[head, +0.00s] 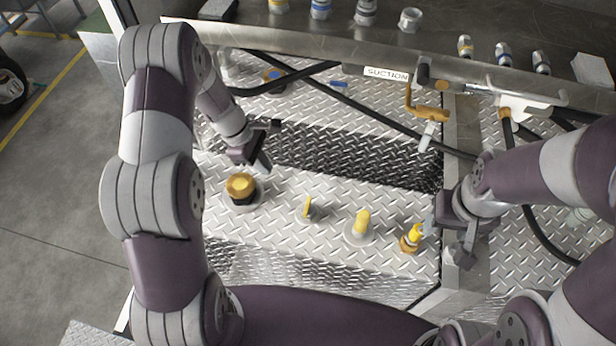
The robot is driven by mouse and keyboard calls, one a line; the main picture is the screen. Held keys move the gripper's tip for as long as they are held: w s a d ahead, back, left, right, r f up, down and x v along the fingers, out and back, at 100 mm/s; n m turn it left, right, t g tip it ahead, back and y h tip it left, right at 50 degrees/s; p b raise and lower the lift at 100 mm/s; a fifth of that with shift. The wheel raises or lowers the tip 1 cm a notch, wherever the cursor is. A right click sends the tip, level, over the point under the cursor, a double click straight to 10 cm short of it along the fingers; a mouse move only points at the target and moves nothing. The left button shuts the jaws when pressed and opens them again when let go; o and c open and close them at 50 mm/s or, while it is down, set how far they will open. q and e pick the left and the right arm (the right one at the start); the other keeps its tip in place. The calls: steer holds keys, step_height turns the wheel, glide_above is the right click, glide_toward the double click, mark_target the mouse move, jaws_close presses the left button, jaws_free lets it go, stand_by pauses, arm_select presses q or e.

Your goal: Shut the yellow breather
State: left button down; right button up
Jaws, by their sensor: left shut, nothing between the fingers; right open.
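Several yellow fittings stand in a row on the diamond-plate deck, and I cannot tell for certain which is the breather. They are a gold-yellow cap on a black neck (240,187), a thin yellow tab (308,208), a yellow rounded piece on a pale round base (361,223) and a yellow-topped brass fitting (411,238). My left gripper (262,163) is shut and empty, above and behind the gold-yellow cap. My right gripper (446,240) is open, just right of the brass fitting. I cannot tell whether it touches it.
A metal rail with a SUCTION label (386,74) runs along the back. An orange-yellow handle (427,112) hangs below it. Black hoses (390,128) cross the deck behind the fittings. A dark recessed step (340,160) lies between. Several small fittings stand on the back shelf.

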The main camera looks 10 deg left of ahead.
arm_select(q)
steer(key=p, duration=0.2)
glide_toward(305, 205)
steer(key=shift+n, duration=0.3)
steer(key=f, duration=0.1)
steer(key=a+f, duration=0.1)
steer(key=f, duration=0.1)
steer(key=a+f, duration=0.1)
steer(key=shift+w+a+f, duration=0.25)
steer(key=shift+w, duration=0.05)
steer(key=d, duration=0.1)
steer(key=d+p, duration=0.2)
steer(key=shift+f, duration=0.3)
steer(key=shift+d, duration=0.6)
steer(key=shift+f, duration=0.1)
arm_select(e)
steer(key=r, duration=0.2)
steer(key=d+r, duration=0.1)
steer(key=r, duration=0.1)
steer(key=shift+s, duration=0.3)
arm_select(q)
steer(key=shift+a, duration=0.1)
arm_select(e)
steer(key=shift+a, duration=0.1)
